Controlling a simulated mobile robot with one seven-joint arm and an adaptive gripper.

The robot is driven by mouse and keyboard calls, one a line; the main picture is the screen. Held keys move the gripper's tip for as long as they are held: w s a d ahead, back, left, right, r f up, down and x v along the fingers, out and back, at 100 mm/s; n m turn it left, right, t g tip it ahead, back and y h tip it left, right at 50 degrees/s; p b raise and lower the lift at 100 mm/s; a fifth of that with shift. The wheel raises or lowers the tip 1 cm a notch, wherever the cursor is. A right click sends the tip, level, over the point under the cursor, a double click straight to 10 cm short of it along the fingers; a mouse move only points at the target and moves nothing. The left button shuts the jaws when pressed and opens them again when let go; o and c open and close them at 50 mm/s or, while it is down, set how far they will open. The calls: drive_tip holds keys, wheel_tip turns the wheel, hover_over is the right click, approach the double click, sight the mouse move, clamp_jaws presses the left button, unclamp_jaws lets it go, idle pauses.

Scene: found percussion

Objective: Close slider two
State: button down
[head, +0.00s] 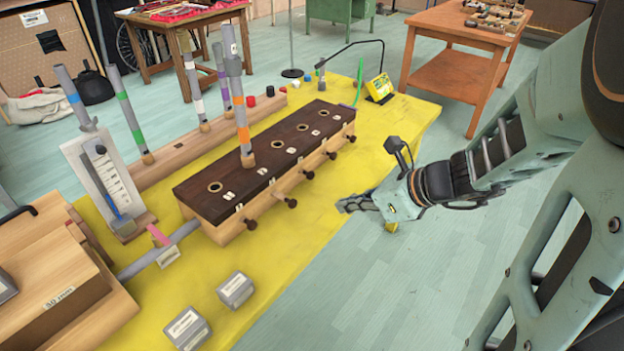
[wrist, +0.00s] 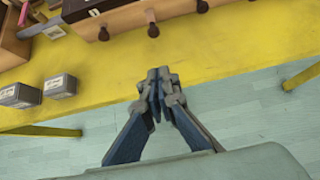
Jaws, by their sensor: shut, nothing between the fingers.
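A long dark-topped wooden box (head: 262,160) stands on the yellow table. Several dark slider knobs stick out of its front face, such as the nearest knob (head: 250,224), the second from the near end (head: 291,202) and the third (head: 309,174). The small labels on its top are too small to read, so I cannot tell which slider is two. My gripper (head: 342,206) is shut and empty near the table's right edge, apart from the knobs. In the wrist view my gripper (wrist: 158,78) points at the table edge, with two knobs (wrist: 152,29) (wrist: 103,33) ahead.
An orange-banded pipe (head: 240,110) stands in a hole of the box. Two grey labelled blocks (head: 235,289) (head: 187,328) lie on the yellow table (head: 300,245). A wooden rail with upright pipes (head: 170,155) is behind. The table strip between box and gripper is clear.

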sight(287, 199)
drive_tip(key=b+x, duration=0.1)
drive_tip(key=x, duration=0.3)
drive_tip(key=b+x, duration=0.2)
drive_tip(key=x, duration=0.3)
drive_tip(key=shift+s+a+f, duration=0.1)
drive_tip(key=shift+a+f, duration=0.1)
drive_tip(key=shift+f, duration=0.1)
drive_tip(key=a, duration=0.1)
drive_tip(key=w+a, duration=0.1)
drive_tip(key=w, duration=0.1)
drive_tip(key=shift+w+a+f, duration=0.1)
drive_tip(key=shift+a+f, duration=0.15)
drive_tip(key=shift+a, duration=0.15)
drive_tip(key=shift+w+a+b, duration=0.3)
drive_tip(key=shift+w+a, duration=0.1)
drive_tip(key=w+a, duration=0.2)
drive_tip(key=a, duration=0.1)
drive_tip(key=shift+w, duration=0.1)
drive_tip(key=shift+r, duration=0.1)
